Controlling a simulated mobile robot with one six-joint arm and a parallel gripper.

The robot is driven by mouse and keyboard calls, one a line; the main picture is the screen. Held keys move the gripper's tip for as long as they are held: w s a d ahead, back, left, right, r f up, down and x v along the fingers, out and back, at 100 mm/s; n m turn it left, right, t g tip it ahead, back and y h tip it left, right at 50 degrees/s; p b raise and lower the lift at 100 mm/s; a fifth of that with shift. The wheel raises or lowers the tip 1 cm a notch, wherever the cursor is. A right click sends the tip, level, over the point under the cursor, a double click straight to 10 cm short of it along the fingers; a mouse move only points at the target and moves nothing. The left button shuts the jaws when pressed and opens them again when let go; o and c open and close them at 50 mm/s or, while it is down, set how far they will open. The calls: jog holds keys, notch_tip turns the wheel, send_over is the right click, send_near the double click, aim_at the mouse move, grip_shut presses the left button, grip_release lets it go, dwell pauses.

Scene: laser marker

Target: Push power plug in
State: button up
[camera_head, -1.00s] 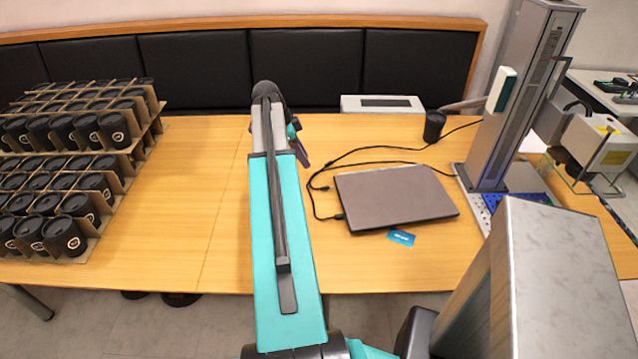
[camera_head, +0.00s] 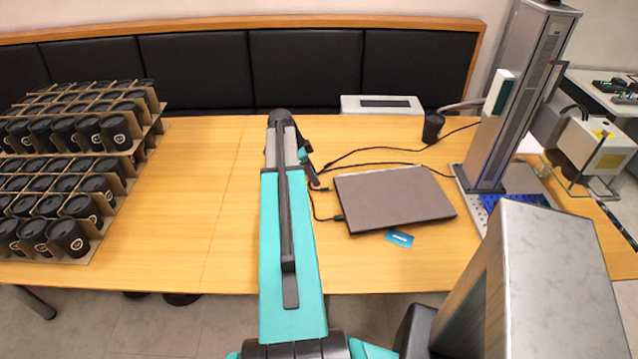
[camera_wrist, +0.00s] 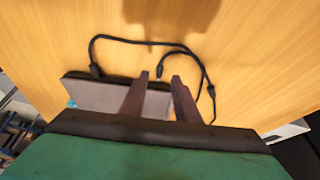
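In the wrist view, my gripper (camera_wrist: 160,78) is open, its two dark fingers apart with nothing seen between them. A black plug (camera_wrist: 159,71) on a dark cable lies just beyond the fingertips, roughly in line with the gap. In the head view, this plug (camera_head: 320,188) lies on the table left of the closed grey laptop (camera_head: 395,197), close to my gripper (camera_head: 312,176). A second cable connector (camera_wrist: 97,70) meets the laptop's edge; the laptop (camera_wrist: 110,96) is partly hidden behind a finger. The fingertips are small and partly hidden in the head view.
Racks of black cups (camera_head: 60,185) fill the table's left end. A laser marker (camera_head: 515,110) stands on the right. A blue card (camera_head: 399,238) lies in front of the laptop. A black cup (camera_head: 433,127) and a white box (camera_head: 381,105) stand behind. The table's left-middle is clear.

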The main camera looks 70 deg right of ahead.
aim_at(324, 189)
jog(key=shift+p+x, duration=0.55)
jog(key=shift+x, duration=2.1)
grip_shut()
